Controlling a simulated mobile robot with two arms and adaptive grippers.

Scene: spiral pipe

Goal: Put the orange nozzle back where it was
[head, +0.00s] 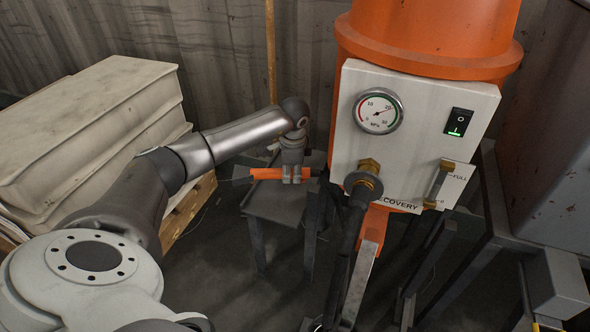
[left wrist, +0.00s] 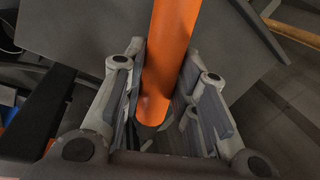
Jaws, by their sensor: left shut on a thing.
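The orange nozzle (head: 266,173) lies roughly level across my left gripper (head: 291,180), with orange showing on both sides of the fingers. My left gripper is shut on it, over the small grey table (head: 275,208). In the left wrist view the orange nozzle (left wrist: 172,50) runs between the two fingers of the left gripper (left wrist: 165,115), with the grey table top (left wrist: 85,30) behind it. I cannot tell whether the nozzle touches the table. The fingers hide its middle part. My right gripper is not in view.
The orange recovery machine with a white gauge panel (head: 440,110) stands close right of the table. A black hose (head: 350,245) hangs from its brass fitting (head: 364,184). Stacked pale sacks (head: 95,130) on a wooden pallet (head: 188,212) stand left. A grey metal unit (head: 555,130) stands right.

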